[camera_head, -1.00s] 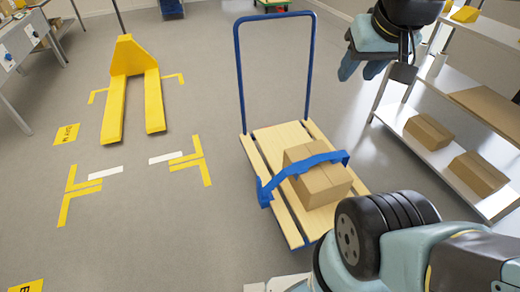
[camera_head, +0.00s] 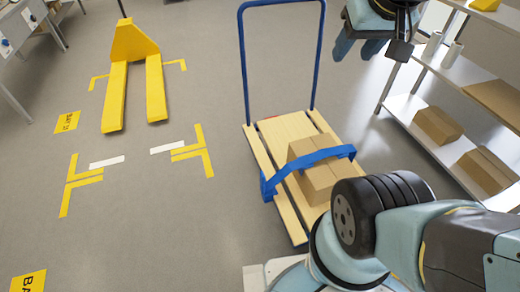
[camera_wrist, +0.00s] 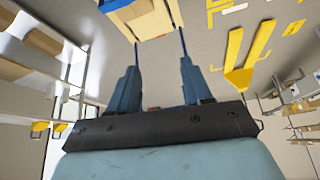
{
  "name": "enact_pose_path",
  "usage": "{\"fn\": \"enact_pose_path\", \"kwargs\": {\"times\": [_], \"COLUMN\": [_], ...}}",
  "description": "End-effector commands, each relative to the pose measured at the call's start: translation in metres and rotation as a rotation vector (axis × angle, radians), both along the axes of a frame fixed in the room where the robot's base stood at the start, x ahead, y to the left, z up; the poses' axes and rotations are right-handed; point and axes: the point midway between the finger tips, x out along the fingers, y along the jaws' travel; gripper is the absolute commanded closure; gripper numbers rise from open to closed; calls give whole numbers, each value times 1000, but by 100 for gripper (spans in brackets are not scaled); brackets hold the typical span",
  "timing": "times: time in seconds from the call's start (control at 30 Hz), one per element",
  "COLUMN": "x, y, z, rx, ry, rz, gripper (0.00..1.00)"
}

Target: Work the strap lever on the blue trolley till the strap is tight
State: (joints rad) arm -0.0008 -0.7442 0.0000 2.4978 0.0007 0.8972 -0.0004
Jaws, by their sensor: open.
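The blue trolley has a wooden slatted deck (camera_head: 262,160) and a tall blue push handle (camera_head: 242,70) at its far end. A cardboard box (camera_head: 318,184) sits on the deck. A blue strap (camera_head: 312,160) arches over the box. A blue piece (camera_head: 267,187) hangs at the strap's left end by the deck edge; I cannot tell if it is the lever. My gripper (camera_head: 367,42) is at the upper right of the head view, apart from the trolley. In the wrist view my gripper (camera_wrist: 158,78) has its two fingers apart, with nothing between them; the deck (camera_wrist: 150,24) shows beyond.
A yellow pallet truck (camera_head: 133,45) stands at the left beyond yellow floor markings (camera_head: 200,150). A shelf rack (camera_head: 405,108) with boxes (camera_head: 438,124) stands at the right. A table (camera_head: 15,60) is at the far left. Clear floor lies left of the trolley.

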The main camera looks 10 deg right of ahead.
Motion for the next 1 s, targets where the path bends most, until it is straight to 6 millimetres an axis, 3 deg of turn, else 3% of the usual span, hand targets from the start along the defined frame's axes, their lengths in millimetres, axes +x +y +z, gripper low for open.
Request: {"fn": "enact_pose_path", "kwargs": {"times": [0.17,0.47,0.77,1.0], "x": [23,97,167,215], "y": [-2,10,29,45], "z": [-6,-38,-89,-144], "rx": [3,13,21,25], "ry": [19,68,114,153], "rz": [16,51,82,104], "gripper": [51,51,51,51]}}
